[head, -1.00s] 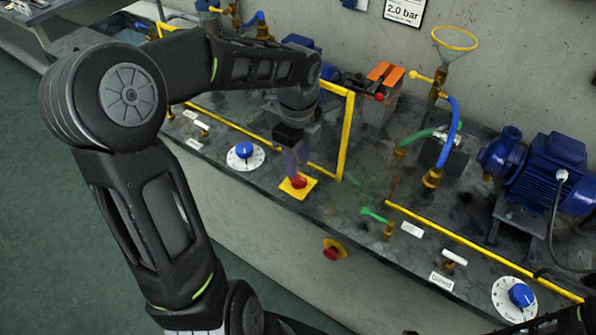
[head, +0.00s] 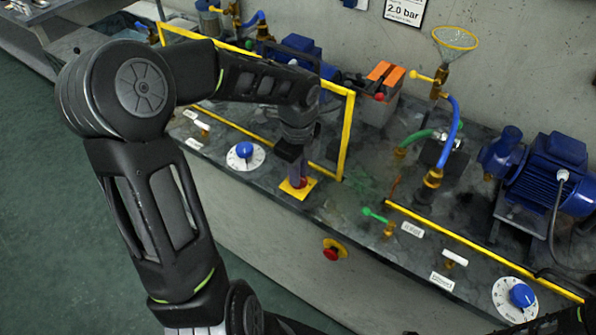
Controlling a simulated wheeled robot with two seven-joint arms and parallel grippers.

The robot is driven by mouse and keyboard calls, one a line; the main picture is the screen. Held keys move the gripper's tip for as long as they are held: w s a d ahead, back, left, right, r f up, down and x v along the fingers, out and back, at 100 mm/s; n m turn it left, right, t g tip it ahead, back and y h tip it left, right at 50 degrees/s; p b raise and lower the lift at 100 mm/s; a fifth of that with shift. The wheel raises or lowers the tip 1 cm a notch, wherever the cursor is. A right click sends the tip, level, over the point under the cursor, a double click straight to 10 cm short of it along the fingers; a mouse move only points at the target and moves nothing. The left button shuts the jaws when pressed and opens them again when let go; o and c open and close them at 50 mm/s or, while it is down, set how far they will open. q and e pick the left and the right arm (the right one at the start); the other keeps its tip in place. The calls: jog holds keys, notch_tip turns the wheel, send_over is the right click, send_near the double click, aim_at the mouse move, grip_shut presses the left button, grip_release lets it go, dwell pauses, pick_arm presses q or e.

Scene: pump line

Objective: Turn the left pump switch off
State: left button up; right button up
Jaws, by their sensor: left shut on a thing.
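The left pump switch, a red knob (head: 299,183) on a square yellow plate (head: 298,193), sits near the front edge of the bench, in front of the yellow frame. My left gripper (head: 299,178) reaches down onto it from above and is shut on the red knob. The fingers hide part of the knob, and its exact angle cannot be told. The left pump, a blue motor (head: 299,47), is partly hidden behind my left arm. My right gripper is not in view; only a dark part of my right arm shows at the lower right corner.
A yellow frame (head: 347,135) stands close behind my left gripper. A blue dial (head: 245,150) lies to its left. A red emergency button (head: 332,253) is on the bench front. A green-handled valve (head: 375,215), another blue dial (head: 521,295) and a blue pump (head: 548,175) are to the right.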

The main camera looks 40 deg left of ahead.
pick_arm(q)
grip_shut()
jog(key=shift+n, duration=0.4)
jog(key=n, duration=0.3)
jog(key=shift+b, duration=0.4)
jog(key=n+b, duration=0.1)
jog(key=n, duration=0.3)
jog(key=shift+n, duration=0.4)
jog(key=n, duration=0.4)
jog(key=shift+n+b, duration=0.3)
jog(key=shift+b, duration=0.1)
jog(key=n, duration=0.4)
jog(key=shift+n+b, duration=0.3)
jog(key=shift+n, duration=0.1)
